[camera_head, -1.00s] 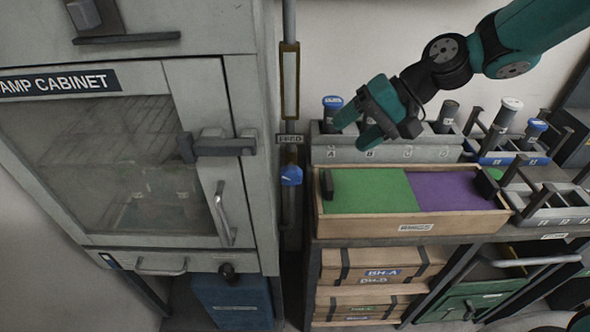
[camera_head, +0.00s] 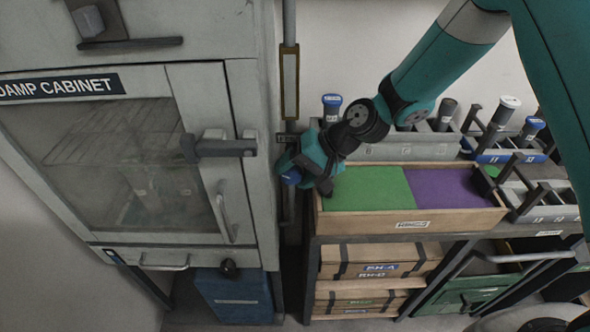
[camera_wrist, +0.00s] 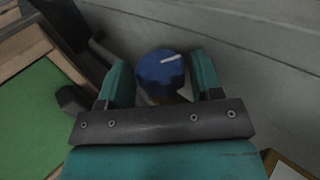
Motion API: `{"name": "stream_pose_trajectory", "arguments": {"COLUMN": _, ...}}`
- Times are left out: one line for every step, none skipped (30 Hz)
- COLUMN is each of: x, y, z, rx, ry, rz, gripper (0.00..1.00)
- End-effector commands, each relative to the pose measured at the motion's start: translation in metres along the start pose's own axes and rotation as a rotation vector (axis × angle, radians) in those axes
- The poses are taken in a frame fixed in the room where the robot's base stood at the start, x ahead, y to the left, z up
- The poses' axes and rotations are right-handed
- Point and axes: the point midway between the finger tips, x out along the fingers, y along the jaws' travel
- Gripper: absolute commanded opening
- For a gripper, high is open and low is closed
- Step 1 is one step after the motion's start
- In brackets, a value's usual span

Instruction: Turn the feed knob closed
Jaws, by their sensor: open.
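The feed knob is a round blue knob (camera_wrist: 160,70) with a white line on its face. In the wrist view it sits between the two teal fingers of my gripper (camera_wrist: 162,82), which are spread apart on either side of it. Contact with the fingers cannot be made out. In the head view a part of the blue knob (camera_head: 290,178) shows at my gripper (camera_head: 303,172), beside the vertical pipe. The white line points to the upper right in the wrist view.
The damp cabinet (camera_head: 70,200) stands close on the left, with a jutting door latch (camera_head: 220,147). A wooden tray (camera_head: 370,227) with green and purple sections is on the right. Behind it stands a grey rack (camera_head: 380,153) with bottles. The vertical pipe (camera_head: 289,20) runs up the wall.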

Motion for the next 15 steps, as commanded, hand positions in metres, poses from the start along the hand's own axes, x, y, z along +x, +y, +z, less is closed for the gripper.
{"name": "stream_pose_trajectory", "arguments": {"x": -0.0001, "y": 0.0000, "z": 0.0000, "rx": 0.000, "ry": 0.000, "rz": 0.000, "gripper": 0.59}}
{"name": "stream_pose_trajectory", "arguments": {"x": -0.0001, "y": 0.0000, "z": 0.0000, "rx": 0.000, "ry": 0.000, "rz": 0.000, "gripper": 0.59}}
{"name": "stream_pose_trajectory", "arguments": {"x": -0.0002, "y": 0.0000, "z": 0.0000, "rx": 0.000, "ry": 0.000, "rz": 0.000, "gripper": 0.59}}
{"name": "stream_pose_trajectory", "arguments": {"x": -0.0002, "y": 0.0000, "z": 0.0000, "rx": 0.000, "ry": 0.000, "rz": 0.000, "gripper": 0.55}}
{"name": "stream_pose_trajectory", "arguments": {"x": -0.0003, "y": 0.0000, "z": 0.0000, "rx": 0.000, "ry": 0.000, "rz": 0.000, "gripper": 0.48}}
{"name": "stream_pose_trajectory", "arguments": {"x": -0.0003, "y": 0.0000, "z": 0.0000, "rx": 0.000, "ry": 0.000, "rz": 0.000, "gripper": 0.39}}
{"name": "stream_pose_trajectory", "arguments": {"x": -0.0004, "y": 0.0000, "z": 0.0000, "rx": 0.000, "ry": 0.000, "rz": 0.000, "gripper": 0.32}}
{"name": "stream_pose_trajectory", "arguments": {"x": -0.0004, "y": 0.0000, "z": 0.0000, "rx": 0.000, "ry": 0.000, "rz": 0.000, "gripper": 0.25}}
{"name": "stream_pose_trajectory", "arguments": {"x": -0.0004, "y": 0.0001, "z": 0.0000, "rx": 0.000, "ry": 0.000, "rz": 0.000, "gripper": 0.25}}
{"name": "stream_pose_trajectory", "arguments": {"x": -0.0005, "y": 0.0001, "z": 0.0000, "rx": 0.000, "ry": 0.000, "rz": 0.000, "gripper": 0.25}}
{"name": "stream_pose_trajectory", "arguments": {"x": -0.0005, "y": 0.0002, "z": 0.0000, "rx": 0.000, "ry": 0.000, "rz": 0.000, "gripper": 0.25}}
{"name": "stream_pose_trajectory", "arguments": {"x": -0.0004, "y": 0.0004, "z": 0.0000, "rx": 0.000, "ry": 0.000, "rz": -0.002, "gripper": 0.25}}
{"name": "stream_pose_trajectory", "arguments": {"x": -0.0003, "y": 0.0007, "z": 0.0000, "rx": 0.000, "ry": 0.000, "rz": -0.004, "gripper": 0.25}}
{"name": "stream_pose_trajectory", "arguments": {"x": -0.0001, "y": 0.0010, "z": -0.0001, "rx": 0.000, "ry": 0.000, "rz": -0.007, "gripper": 0.25}}
{"name": "stream_pose_trajectory", "arguments": {"x": 0.0002, "y": 0.0016, "z": -0.0002, "rx": 0.001, "ry": 0.000, "rz": -0.013, "gripper": 0.25}}
